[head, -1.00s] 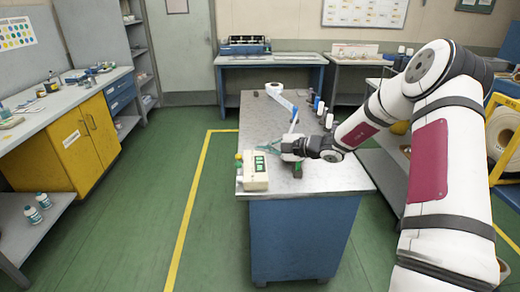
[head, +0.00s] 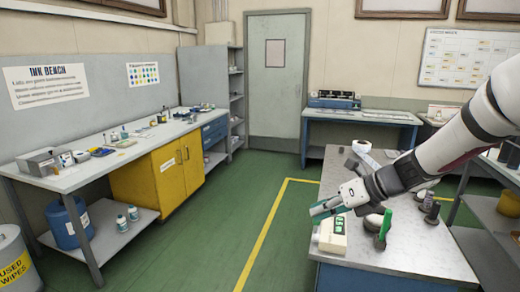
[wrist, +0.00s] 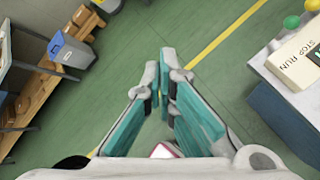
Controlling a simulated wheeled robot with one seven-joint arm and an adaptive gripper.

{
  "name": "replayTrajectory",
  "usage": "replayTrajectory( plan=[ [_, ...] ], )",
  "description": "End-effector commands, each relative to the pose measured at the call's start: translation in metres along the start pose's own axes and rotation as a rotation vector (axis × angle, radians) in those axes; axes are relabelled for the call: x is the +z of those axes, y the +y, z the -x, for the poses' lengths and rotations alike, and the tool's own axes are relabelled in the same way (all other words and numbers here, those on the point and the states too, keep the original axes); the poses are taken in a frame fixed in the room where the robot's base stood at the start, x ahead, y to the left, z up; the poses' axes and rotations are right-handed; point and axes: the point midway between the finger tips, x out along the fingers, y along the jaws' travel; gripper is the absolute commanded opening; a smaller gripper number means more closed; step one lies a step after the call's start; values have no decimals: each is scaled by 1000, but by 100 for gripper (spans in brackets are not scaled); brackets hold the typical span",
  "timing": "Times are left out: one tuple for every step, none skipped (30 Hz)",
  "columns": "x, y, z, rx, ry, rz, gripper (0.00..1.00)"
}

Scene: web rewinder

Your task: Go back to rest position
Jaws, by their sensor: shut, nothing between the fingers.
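My gripper (head: 318,211) hangs over the left edge of the grey-topped table, just above and left of the cream control box (head: 333,236) with a green display. Its teal finger pads meet at the tips in the wrist view (wrist: 164,75), with nothing between them. The control box, lettered STOP RUN, also shows at the upper right of the wrist view (wrist: 296,52), apart from the fingers. My arm reaches in from the right of the head view and hides part of the table.
The grey-topped table (head: 425,258) carries a white roll (head: 362,147) and an upright green-handled thing (head: 384,226). The ink bench (head: 85,172) with its yellow cabinet (head: 160,175) stands at left. Green floor (head: 215,235) is clear between them.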

Motion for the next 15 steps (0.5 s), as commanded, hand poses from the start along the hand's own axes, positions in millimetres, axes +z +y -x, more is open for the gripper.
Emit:
replayTrajectory(
  plan=[
    [-6,21,8,-14,47,155,0],
    [-11,31,12,-19,77,252,0],
    [-18,44,19,-25,117,380,0],
    [-24,54,24,-27,147,475,0],
    [-29,63,29,-27,178,568,0],
    [-37,74,37,-28,217,692,0],
    [-43,82,43,-26,247,784,0],
    [-49,90,49,-24,277,877,0],
    [-58,100,57,-20,317,996,0],
    [-64,107,63,-14,347,1087,0],
    [-71,113,70,-8,377,1176,0],
    [-80,121,79,2,419,1294,0],
    [-87,127,86,11,449,1381,0],
    [-94,132,93,20,479,1466,0],
    [-103,138,102,34,521,1581,0]
  ],
)
